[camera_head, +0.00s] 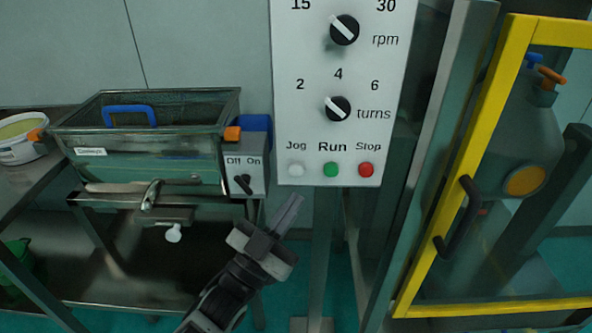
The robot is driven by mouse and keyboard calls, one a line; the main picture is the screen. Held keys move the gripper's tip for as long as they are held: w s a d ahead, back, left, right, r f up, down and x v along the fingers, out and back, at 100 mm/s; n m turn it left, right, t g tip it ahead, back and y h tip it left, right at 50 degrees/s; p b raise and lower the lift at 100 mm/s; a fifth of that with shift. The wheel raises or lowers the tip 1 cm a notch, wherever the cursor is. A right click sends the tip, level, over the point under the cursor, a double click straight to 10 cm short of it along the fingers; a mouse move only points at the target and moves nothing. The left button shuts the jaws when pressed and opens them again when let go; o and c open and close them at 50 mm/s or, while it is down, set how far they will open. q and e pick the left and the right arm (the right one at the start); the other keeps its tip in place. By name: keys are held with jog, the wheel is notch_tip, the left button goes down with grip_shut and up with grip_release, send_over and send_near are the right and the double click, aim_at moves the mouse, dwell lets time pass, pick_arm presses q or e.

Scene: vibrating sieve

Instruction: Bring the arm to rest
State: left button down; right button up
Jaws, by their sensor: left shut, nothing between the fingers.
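My left gripper (289,214) is in the lower middle of the head view, its fingers together and empty, pointing up and to the right. It shows just below the white control panel (305,95), apart from or near it; the exact gap is hard to judge. The panel carries an rpm knob (344,29), a turns knob (338,108), a white Jog button (296,170), a green Run button (331,170) and a red Stop button (366,170). My right gripper is not in view.
A vibrating sieve box (139,165) with a blue handle (129,115) stands at the left, with an Off/On switch (243,183) beside it. A white tub (20,136) sits at the far left. A yellow-framed door (470,160) with a dark handle (458,218) stands at the right.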

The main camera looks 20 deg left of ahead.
pick_arm(q)
jog(key=shift+f, duration=0.1)
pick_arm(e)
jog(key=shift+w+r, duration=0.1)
